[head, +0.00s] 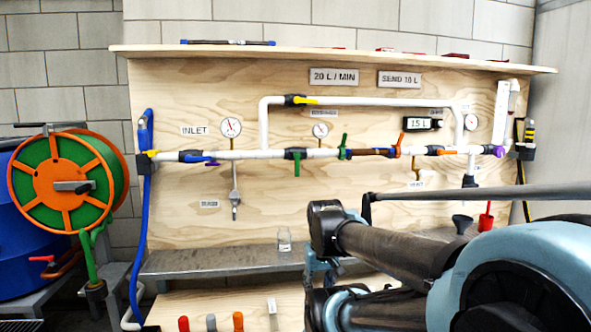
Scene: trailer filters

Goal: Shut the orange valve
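An orange valve handle (399,143) stands upright, slightly tilted, across the horizontal pipe run on the plywood board, right of the brown pipe section and below the digital display. A second, smaller orange piece (448,152) lies along the same pipe further right, beside a black fitting; I cannot tell whether it is also a handle. My arm fills the lower right in front of the board. No gripper fingers can be made out, so my gripper's place and state do not show.
Other handles on the pipes are yellow (304,100), blue (197,158), green (297,164) and purple (499,151). A digital display (418,124) reads about 1.5 L. A glass jar (284,239) stands on the grey shelf (215,262). A green-and-orange hose reel (66,182) is at the left.

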